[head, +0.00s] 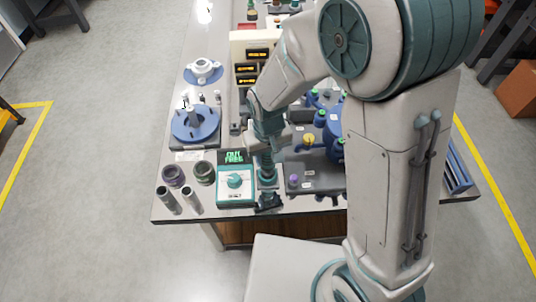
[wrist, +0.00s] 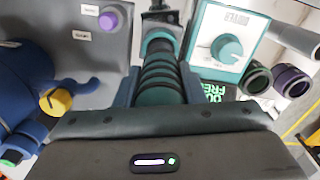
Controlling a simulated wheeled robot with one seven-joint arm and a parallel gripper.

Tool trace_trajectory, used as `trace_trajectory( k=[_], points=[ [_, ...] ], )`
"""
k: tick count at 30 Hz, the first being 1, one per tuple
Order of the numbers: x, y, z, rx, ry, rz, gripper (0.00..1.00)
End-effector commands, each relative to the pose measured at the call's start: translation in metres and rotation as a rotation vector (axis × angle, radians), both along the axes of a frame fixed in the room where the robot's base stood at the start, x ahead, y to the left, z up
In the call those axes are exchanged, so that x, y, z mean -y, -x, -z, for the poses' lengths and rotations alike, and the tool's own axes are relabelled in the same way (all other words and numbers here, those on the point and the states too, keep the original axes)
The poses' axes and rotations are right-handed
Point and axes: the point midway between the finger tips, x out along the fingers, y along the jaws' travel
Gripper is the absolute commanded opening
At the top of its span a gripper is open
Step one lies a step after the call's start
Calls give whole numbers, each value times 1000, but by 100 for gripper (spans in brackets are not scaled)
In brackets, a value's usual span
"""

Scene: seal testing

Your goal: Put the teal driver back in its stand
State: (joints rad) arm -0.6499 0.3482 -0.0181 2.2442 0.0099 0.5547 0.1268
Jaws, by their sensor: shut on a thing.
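The teal driver (head: 267,172) has a ribbed grip and hangs roughly upright below my gripper (head: 266,148) near the front edge of the bench. In the wrist view, the driver (wrist: 160,80) lies between the two fingers of my gripper (wrist: 160,92), which is shut on it. A dark stand (head: 268,201) is directly under the driver's lower end in the head view. A dark part of the stand also shows past the driver's tip in the wrist view (wrist: 160,6). I cannot tell whether the tip is inside the stand or just above it.
A teal and white torque tester (head: 235,182) stands close left of the driver. A grey box with a purple knob (head: 294,180) stands close right, with blue valve parts (head: 337,150) behind. Dark rings (head: 173,175) and metal cylinders (head: 192,201) are further left.

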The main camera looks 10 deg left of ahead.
Motion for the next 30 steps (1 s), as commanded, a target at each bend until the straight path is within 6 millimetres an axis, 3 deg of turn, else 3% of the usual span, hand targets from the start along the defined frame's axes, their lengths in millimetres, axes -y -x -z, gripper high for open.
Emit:
trace_trajectory(
  k=[30],
  points=[
    [-1, 0, 10, 2, -1, 0, 9]
  ],
)
